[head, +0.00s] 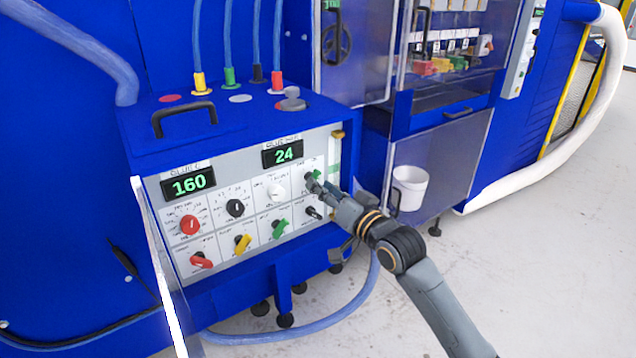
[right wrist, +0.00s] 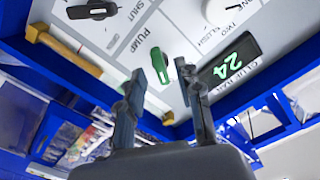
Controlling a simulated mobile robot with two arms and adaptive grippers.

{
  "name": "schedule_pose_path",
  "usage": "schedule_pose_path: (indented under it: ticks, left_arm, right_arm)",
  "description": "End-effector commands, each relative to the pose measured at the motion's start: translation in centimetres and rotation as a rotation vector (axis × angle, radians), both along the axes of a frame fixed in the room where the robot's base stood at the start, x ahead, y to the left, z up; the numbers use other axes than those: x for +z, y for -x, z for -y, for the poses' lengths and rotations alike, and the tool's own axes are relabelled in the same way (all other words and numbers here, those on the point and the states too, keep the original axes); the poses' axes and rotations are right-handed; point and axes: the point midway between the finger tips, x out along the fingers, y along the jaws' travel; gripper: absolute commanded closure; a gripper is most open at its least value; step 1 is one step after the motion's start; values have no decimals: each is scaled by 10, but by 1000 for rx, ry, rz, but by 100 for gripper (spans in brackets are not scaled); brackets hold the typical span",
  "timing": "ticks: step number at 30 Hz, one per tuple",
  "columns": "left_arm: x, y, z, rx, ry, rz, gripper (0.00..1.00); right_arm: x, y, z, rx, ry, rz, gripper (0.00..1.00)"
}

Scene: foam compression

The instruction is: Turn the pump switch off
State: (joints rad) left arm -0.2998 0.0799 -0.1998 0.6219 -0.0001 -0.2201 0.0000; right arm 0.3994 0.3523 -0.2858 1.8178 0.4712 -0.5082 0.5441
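The pump switch, a green knob (head: 317,175), is at the upper right of the grey control panel (head: 258,230). In the right wrist view the green knob (right wrist: 154,120) shows between my fingers, close to the printed word PUMP, partly hidden. My right gripper (head: 314,182) is at the panel in front of this knob. In the right wrist view the right gripper (right wrist: 172,65) has its two fingers apart, with a gap between the tips. I cannot tell whether either finger touches the knob. My left gripper is in neither view.
Other knobs surround it: a black switch (head: 313,213) below, a white dial (head: 276,192) to the left, and a green handle (head: 280,228) lower left. A display reading 24 (head: 283,152) is above. An open clear door (head: 160,265) stands at the panel's left.

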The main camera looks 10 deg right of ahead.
Motion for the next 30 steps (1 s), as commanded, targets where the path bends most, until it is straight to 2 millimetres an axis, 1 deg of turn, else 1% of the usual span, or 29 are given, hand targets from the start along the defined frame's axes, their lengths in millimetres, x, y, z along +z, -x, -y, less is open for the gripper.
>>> schedule_pose_path:
  ticks: [1,3,6,16,17,18,20,21,22,30]
  left_arm:
    - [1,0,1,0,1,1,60]
    - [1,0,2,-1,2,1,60]
    - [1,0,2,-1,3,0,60]
    - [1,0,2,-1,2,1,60]
    - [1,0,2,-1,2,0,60]
    - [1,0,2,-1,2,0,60]
    - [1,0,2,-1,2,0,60]
    - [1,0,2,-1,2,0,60]
    - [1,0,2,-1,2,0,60]
    - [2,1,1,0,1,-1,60]
  right_arm:
    - [1,-7,-2,-1,-1,0,65]
    - [0,-14,-5,-1,-1,0,65]
    - [0,-20,-8,-1,0,1,65]
    - [0,-23,-9,0,1,0,65]
    - [0,-23,-9,0,1,0,69]
    - [0,-23,-9,0,1,0,77]
    - [0,-23,-9,0,0,0,90]
    - [0,-23,-9,0,0,0,98]
    - [0,-23,-9,0,0,0,100]
    - [0,-23,-9,-1,8,3,100]
